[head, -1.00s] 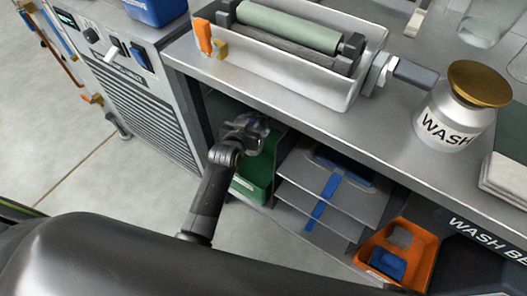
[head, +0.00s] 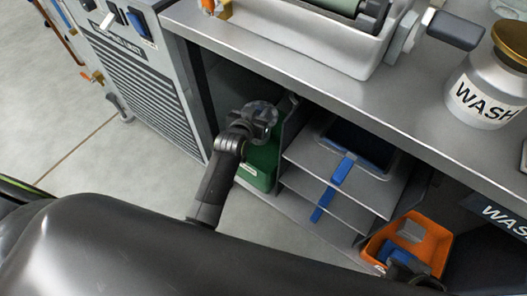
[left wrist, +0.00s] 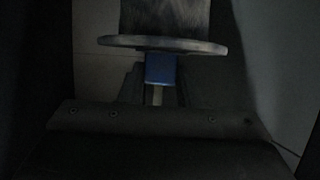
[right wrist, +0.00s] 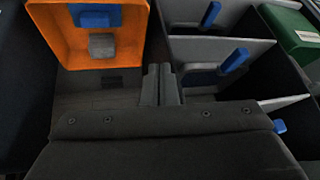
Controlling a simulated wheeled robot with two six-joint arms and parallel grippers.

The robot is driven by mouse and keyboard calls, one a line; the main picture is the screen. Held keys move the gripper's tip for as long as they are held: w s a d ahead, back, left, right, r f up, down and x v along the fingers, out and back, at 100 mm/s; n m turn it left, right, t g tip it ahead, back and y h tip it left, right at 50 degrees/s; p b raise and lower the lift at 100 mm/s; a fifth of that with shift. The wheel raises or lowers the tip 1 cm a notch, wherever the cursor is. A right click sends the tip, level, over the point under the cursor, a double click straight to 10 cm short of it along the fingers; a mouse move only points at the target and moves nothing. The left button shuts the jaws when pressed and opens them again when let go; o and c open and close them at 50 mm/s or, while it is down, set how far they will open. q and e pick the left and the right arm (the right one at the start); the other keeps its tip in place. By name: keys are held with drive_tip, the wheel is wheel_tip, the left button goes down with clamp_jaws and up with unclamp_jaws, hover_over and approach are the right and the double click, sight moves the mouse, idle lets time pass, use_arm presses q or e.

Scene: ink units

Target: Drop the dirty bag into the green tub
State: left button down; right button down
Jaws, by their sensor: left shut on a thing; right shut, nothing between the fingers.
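My left gripper (head: 258,120) is in the opening under the bench, above the green tub (head: 262,168). It is shut on a blue grip (left wrist: 160,68) joined to a grey, round-edged thing, taken as the dirty bag (left wrist: 160,43); in the head view its greyish top (head: 262,108) shows beside the fingers. The tub's inside is partly hidden by the gripper and in shadow. A green box-like part, likely the tub, shows in the right wrist view (right wrist: 298,38). My right gripper (right wrist: 160,85) is shut and empty, near the orange bin.
The orange bin (head: 428,243) holds a blue and a grey piece. Grey shelves (head: 340,185) with blue handles stand between tub and bin. The bench top (head: 290,75) overhangs them, with a roller tray and the WASH jar (head: 485,90). A grey vented cabinet (head: 150,90) is at left.

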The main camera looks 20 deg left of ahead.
use_arm(q)
drive_tip(key=shift+f, duration=0.3)
use_arm(e)
drive_tip(key=shift+w+r+t, duration=0.5)
drive_tip(key=shift+w+r, duration=0.1)
drive_tip(key=shift+r, duration=0.05)
use_arm(q)
drive_tip(key=c, duration=1)
unclamp_jaws()
drive_tip(key=shift+o, duration=0.2)
